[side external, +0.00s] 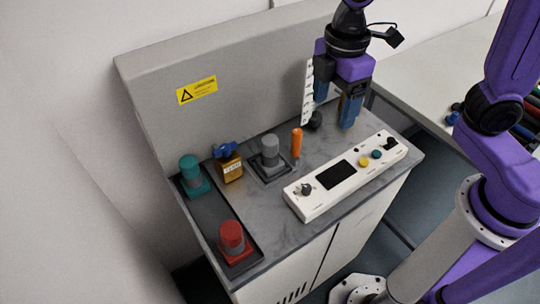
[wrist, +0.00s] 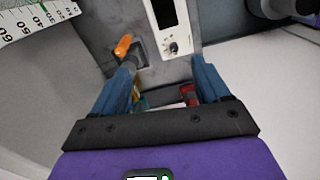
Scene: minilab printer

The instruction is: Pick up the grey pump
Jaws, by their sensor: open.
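The grey pump (side external: 270,152) stands upright on a dark square base on the machine's top, left of the orange upright handle (side external: 297,143). My gripper (side external: 334,112) is open and empty, above the back right of the machine top, to the right of the pump and apart from it. In the wrist view my gripper (wrist: 163,72) has its two blue fingers spread. A grey shape (wrist: 138,56) beside the orange handle (wrist: 124,45), close to the left fingertip, looks like the pump, partly hidden.
A green pump (side external: 190,170), a brown box with a blue top (side external: 229,164) and a red pump (side external: 232,238) stand to the left. A white control panel (side external: 345,175) lies along the front. A white ruler (side external: 308,92) stands upright beside my gripper. The back panel (side external: 240,85) rises behind.

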